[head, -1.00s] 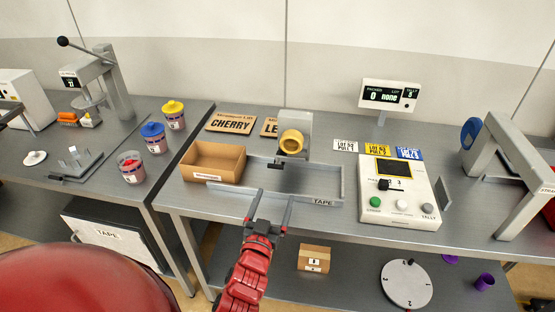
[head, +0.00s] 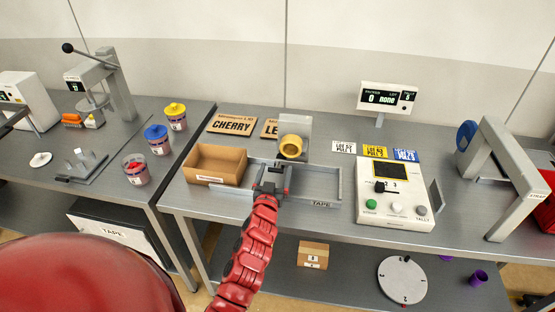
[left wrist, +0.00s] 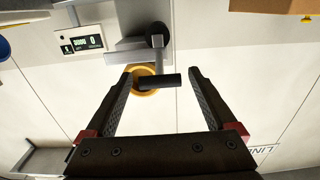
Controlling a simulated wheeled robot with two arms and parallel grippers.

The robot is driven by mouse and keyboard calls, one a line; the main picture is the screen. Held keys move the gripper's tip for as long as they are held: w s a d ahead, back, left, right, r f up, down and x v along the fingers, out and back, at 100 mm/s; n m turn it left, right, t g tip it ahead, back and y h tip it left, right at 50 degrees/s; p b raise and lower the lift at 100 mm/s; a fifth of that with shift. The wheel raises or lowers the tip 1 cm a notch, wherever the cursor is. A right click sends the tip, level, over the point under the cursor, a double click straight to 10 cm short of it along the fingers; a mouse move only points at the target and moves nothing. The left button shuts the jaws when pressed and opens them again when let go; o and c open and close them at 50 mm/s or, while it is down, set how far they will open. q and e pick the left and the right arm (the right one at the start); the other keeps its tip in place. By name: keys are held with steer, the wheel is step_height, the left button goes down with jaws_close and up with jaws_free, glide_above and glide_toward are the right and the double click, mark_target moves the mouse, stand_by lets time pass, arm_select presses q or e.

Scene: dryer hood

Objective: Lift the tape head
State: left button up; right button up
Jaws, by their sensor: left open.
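The tape head is a grey block (head: 296,127) with a yellow tape roll (head: 291,148) on its front, standing at the back of the grey tape frame (head: 341,186). My left gripper (head: 272,168) is in front of and below the roll, over the frame, open and empty. In the left wrist view, a dark bar handle (left wrist: 158,80) lies across the tape roll (left wrist: 143,88). It appears between the two open fingertips (left wrist: 162,76), touching neither clearly. The handle is hidden behind my gripper in the head view. My right gripper is not in view.
An open cardboard box (head: 216,162) stands left of the frame. A control panel (head: 394,190) with buttons stands to the right, with label cards (head: 375,151) behind it. Wooden signs (head: 232,124) lie at the back. A small display (head: 388,97) stands behind the panel.

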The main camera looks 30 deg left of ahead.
mark_target(290, 148)
arm_select(q)
steer(key=shift+p+x, duration=0.4)
steer(key=shift+x, duration=1.5)
jaws_close()
